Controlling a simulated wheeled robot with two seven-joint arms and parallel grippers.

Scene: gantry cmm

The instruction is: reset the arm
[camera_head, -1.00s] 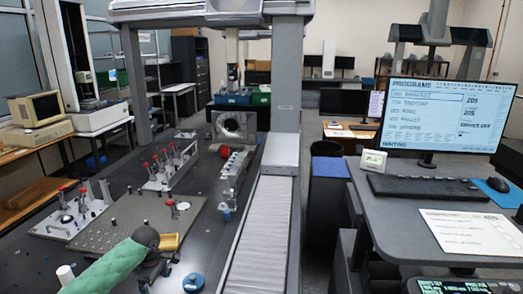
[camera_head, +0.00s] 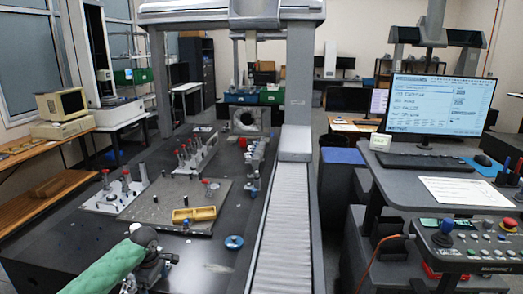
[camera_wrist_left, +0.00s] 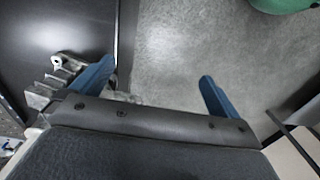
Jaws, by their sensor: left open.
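My left arm, with a green sleeve (camera_head: 108,265), comes in at the bottom left of the head view, over the near part of the dark table. My left gripper (camera_wrist_left: 155,86) shows in the left wrist view with its two blue fingers spread apart and nothing between them. Grey floor lies below the fingers, with a dark surface edge to their left. My right gripper is not in view.
A yellow tray (camera_head: 194,214) lies on a grey plate (camera_head: 150,211), with a blue round piece (camera_head: 234,242) nearby. Fixtures with red knobs stand beyond. A ribbed rail cover (camera_head: 285,220) borders the table. A monitor (camera_head: 439,105) stands on the right desk.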

